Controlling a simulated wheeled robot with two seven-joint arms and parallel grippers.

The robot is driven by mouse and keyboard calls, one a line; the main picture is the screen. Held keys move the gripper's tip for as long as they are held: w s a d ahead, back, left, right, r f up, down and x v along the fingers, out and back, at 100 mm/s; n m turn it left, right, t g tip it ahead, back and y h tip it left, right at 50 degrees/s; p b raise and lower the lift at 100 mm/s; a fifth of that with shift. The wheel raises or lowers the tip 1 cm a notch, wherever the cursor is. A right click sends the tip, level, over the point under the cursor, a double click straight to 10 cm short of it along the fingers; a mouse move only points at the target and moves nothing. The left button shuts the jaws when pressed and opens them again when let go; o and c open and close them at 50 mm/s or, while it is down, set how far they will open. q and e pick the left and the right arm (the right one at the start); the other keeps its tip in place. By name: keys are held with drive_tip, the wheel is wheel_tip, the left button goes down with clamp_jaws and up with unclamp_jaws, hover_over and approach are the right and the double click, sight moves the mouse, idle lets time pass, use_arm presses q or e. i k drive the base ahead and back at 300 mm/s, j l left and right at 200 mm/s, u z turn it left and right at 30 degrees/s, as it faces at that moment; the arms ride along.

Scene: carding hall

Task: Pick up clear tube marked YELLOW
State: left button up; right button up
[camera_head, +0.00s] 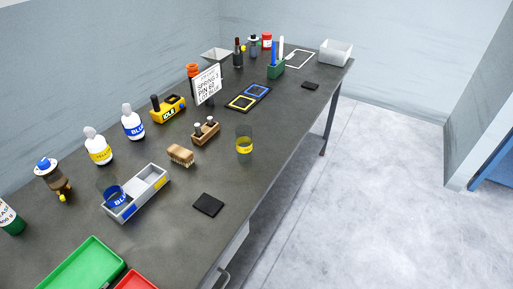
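A clear tube with a yellow band (244,146) stands upright on the dark bench top, near its right edge in the head view. The lettering on its band is too small to read. A similar clear tube with a blue band (115,196) stands in the left compartment of a grey two-part tray (141,206). That tray has a blue label and a yellow label, and its right compartment looks empty. Neither of my grippers shows in this view.
A wooden brush (180,155) and a wooden block with small bottles (205,133) lie left of the yellow-banded tube. A black square pad (208,204) lies nearer. White bottles (98,147) stand along the wall. A green tray (85,268) is nearest. The bench around the yellow-banded tube is clear.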

sight(244, 133)
drive_tip(key=i+l+z, duration=0.2)
drive_tip(key=i+l, duration=0.65)
